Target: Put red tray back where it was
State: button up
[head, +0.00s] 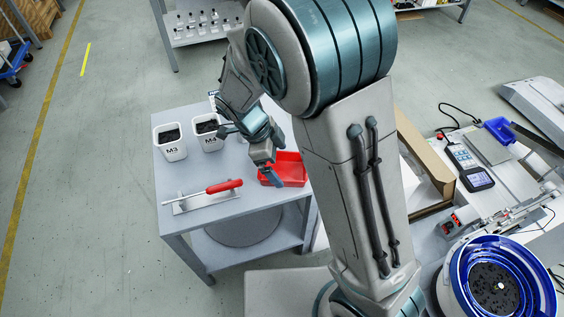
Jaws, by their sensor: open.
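The red tray (291,170) sits on the grey table (238,222), toward its right side. It looks flat and upright, and my arm hides part of its left and upper side. My gripper (268,177) points down at the tray's left edge, with its fingertips overlapping the tray in the picture. My gripper is open. I cannot tell whether the fingers touch the tray or straddle its wall.
A red-handled screwdriver (222,187) rests on a metal stand at the front of the table. White bins marked M3 (171,147) and M4 (208,138) stand behind it. A cardboard box (424,160) is to the right. A blue bowl feeder (500,283) stands at lower right.

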jog(key=p+v, duration=0.2)
jog(key=v, duration=0.7)
jog(key=shift+r, duration=0.15)
jog(key=s+d+r+n+y, duration=0.2)
jog(key=s+d+n, duration=0.4)
jog(key=d+n, duration=0.2)
jog(key=s+d+r+n+t+y, duration=0.1)
jog(key=s+d+r+n+y, duration=0.1)
jog(key=s+d+n, duration=0.4)
jog(key=shift+s+d+r+n+t+y, duration=0.3)
jog(key=shift+d+r+n, duration=0.35)
jog(key=shift+d+n, duration=1.4)
jog(key=shift+a+n, duration=0.65)
jog(key=shift+a, duration=0.05)
